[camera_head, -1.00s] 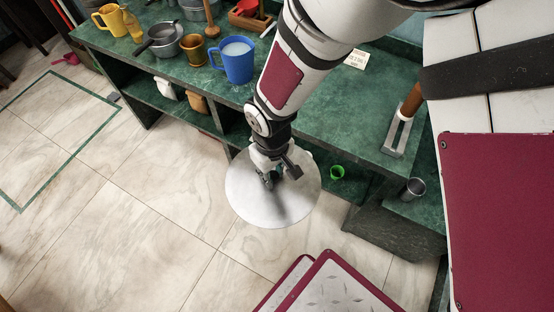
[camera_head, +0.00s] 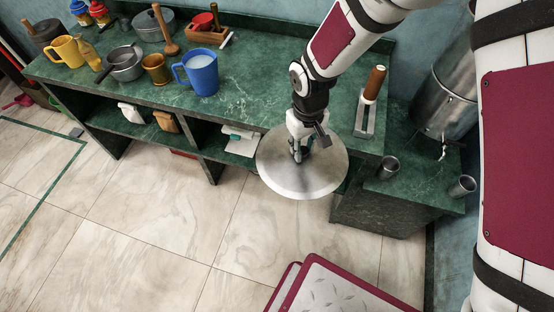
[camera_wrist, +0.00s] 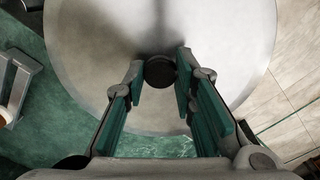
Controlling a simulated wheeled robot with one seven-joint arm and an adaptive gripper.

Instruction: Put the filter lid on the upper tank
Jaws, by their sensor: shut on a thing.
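The filter lid (camera_head: 300,181) is a wide, round, silvery disc with a small black knob (camera_wrist: 159,71) on top. My gripper (camera_head: 298,153) is above it, its fingers shut on the knob. The lid hangs roughly level over the floor, in front of the counter's right part. It fills much of the wrist view (camera_wrist: 110,35). The metal tank (camera_head: 447,98), a shiny cylinder with a small tap, stands at the right by the wall. It is apart from the lid. My arm hides part of it, and its top is not clearly visible.
The green counter (camera_head: 245,105) holds a blue mug (camera_head: 201,75), pots and other cups at its left. A wooden-handled tool (camera_head: 370,100) stands near its right end. Two metal cups (camera_head: 388,167) (camera_head: 462,187) are on the lower right surface.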

